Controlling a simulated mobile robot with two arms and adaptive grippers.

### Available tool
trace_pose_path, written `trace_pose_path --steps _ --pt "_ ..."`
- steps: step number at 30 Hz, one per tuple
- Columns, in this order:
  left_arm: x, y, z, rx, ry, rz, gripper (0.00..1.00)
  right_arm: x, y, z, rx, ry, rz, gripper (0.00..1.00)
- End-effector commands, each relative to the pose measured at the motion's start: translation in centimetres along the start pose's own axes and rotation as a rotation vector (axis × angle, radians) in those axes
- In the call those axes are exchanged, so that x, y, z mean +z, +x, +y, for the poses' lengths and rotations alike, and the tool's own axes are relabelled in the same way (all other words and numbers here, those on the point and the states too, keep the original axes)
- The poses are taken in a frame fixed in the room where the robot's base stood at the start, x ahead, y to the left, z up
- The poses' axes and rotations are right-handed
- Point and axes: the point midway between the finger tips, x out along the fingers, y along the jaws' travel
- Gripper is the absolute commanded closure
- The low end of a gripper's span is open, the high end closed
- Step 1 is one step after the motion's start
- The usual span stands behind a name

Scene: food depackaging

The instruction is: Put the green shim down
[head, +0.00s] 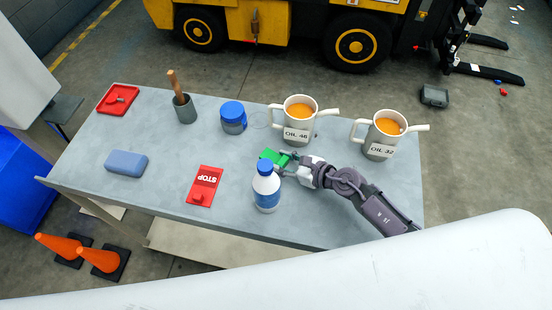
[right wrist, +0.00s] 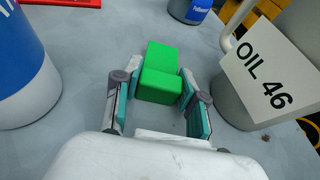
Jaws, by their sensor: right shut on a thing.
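The green shim (head: 272,156) is a small stepped block near the middle of the table, behind the blue-capped bottle. In the right wrist view the shim (right wrist: 160,76) sits between the two fingers, with its lower step towards me. My right gripper (head: 284,160) is shut on it; the gripper also shows in the right wrist view (right wrist: 158,95). The shim is at or just above the grey table top (head: 148,198); I cannot tell whether it touches. My left gripper is not in view.
The white bottle (head: 266,188) stands close in front of the shim. The OIL 46 jug (head: 298,117) stands close behind, the OIL 32 jug (head: 379,136) to the right.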

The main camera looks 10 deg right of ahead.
Motion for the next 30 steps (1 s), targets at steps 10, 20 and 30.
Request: trace_pose_path --steps 10,20,30 --pt "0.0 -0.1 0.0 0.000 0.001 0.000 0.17 0.2 -0.1 0.0 0.000 -0.001 -0.001 1.00" --pt "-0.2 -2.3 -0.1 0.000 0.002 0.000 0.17 5.6 -2.3 0.0 0.000 -0.004 -0.004 1.00" --pt "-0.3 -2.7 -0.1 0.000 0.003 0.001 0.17 9.2 -3.8 0.0 0.001 0.000 -0.001 1.00"
